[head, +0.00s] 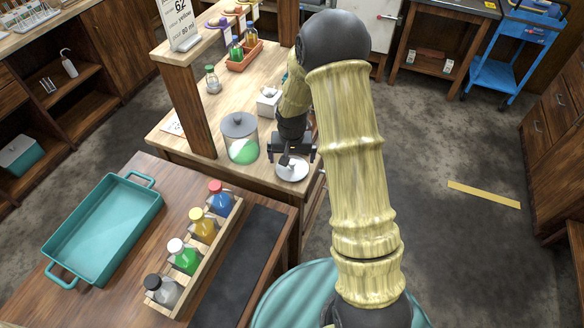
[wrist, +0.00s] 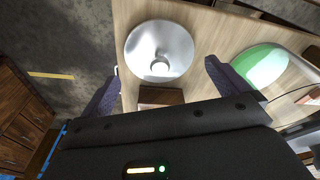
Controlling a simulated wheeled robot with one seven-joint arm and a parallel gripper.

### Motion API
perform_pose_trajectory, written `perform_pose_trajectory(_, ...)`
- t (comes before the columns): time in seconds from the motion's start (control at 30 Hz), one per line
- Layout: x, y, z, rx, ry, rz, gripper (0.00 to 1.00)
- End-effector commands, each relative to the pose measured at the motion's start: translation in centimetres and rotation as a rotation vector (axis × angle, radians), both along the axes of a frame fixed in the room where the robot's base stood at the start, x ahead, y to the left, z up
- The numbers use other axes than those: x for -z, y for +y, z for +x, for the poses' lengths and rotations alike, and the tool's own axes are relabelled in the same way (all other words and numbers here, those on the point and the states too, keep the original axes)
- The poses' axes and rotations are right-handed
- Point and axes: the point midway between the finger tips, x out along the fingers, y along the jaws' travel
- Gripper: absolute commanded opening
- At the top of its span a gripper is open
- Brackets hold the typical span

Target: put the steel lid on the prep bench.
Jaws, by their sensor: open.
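The steel lid (head: 292,172) is a round, shiny disc with a small knob in its middle. It appears to lie flat, knob up, near the front right edge of the light wood bench (head: 180,147); the wrist view shows it whole (wrist: 143,42). My gripper (head: 292,155) is just above the lid, pointing down. In the wrist view my gripper (wrist: 163,70) has its two dark fingers wide apart, with the knob between them and nothing held. In the head view the gripper hides part of the lid. I cannot tell which bench is the prep bench.
A glass jar (head: 240,140) with green contents and a grey lid stands left of my gripper. A white box (head: 268,101) stands behind. A wooden post (head: 190,110) rises at the left. The nearer dark bench holds a teal tray (head: 66,262), a bottle rack (head: 213,232) and a dark mat (head: 240,262).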

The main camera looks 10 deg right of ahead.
Motion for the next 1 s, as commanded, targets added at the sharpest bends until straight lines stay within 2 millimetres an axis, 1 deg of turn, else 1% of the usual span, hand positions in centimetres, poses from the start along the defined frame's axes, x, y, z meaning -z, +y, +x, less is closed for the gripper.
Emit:
perform_pose_trajectory(0.2, 2.7, -0.1, 0.5, -0.001, 0.004, 0.000, 1.00)
perform_pose_trajectory(0.33, 3.9, -0.2, 0.7, -0.002, 0.002, 0.000, 1.00)
perform_pose_trajectory(0.47, 4.3, -0.2, 0.8, 0.000, 0.001, 0.000, 1.00)
perform_pose_trajectory(0.9, 4.2, -0.2, 0.8, 0.000, 0.000, 0.000, 1.00)
perform_pose_trajectory(0.93, 4.2, -0.2, 0.8, 0.000, 0.000, 0.000, 0.98)
perform_pose_trajectory(1.0, 4.2, -0.2, 0.8, 0.000, 0.000, 0.000, 0.84)
